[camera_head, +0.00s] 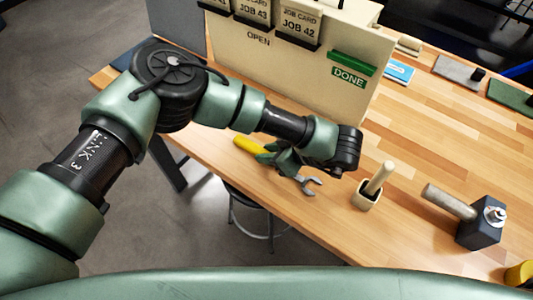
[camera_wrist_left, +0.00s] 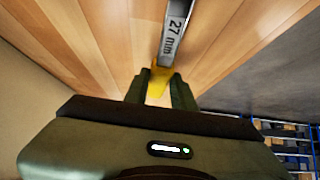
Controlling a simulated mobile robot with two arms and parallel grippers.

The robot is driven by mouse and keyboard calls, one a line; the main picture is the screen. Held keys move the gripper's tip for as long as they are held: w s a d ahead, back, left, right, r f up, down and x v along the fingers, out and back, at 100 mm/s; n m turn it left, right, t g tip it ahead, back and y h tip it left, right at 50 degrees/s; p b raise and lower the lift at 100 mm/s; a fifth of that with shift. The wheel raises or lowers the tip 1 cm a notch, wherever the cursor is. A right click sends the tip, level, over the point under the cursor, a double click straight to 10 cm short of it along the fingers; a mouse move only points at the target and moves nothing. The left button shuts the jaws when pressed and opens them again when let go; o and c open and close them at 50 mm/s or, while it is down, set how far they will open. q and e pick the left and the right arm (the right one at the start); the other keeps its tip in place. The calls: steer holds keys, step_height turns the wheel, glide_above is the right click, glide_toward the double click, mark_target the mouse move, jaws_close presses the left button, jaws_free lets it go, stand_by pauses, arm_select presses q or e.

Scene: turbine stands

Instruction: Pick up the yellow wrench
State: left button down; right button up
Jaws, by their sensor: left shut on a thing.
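The yellow wrench has a yellow handle (camera_head: 249,146) and a grey metal open-end head (camera_head: 310,185) in the head view. My left gripper (camera_head: 283,160) is shut on the wrench, around its middle part. In the left wrist view the gripper fingers (camera_wrist_left: 161,86) close on the yellow handle end, and the metal shank marked "27 mm" (camera_wrist_left: 174,35) extends away beyond them. The wrench is at or just above the wooden table (camera_head: 420,215); I cannot tell whether it touches. My right gripper is not in view.
A beige board (camera_head: 290,70) with job cards and a green "DONE" label stands behind my left arm. A small holder with a wooden peg (camera_head: 368,195) is right of the wrench. A dark block with a metal rod (camera_head: 478,228) lies further right. A stool (camera_head: 255,222) is below the table edge.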

arm_select(q)
steer(key=shift+r, duration=0.1)
step_height(320, 180, up, 20)
steer(key=b, duration=0.4)
stand_by(0.4)
stand_by(1.2)
steer(key=c, duration=1.8)
jaws_free()
jaws_close()
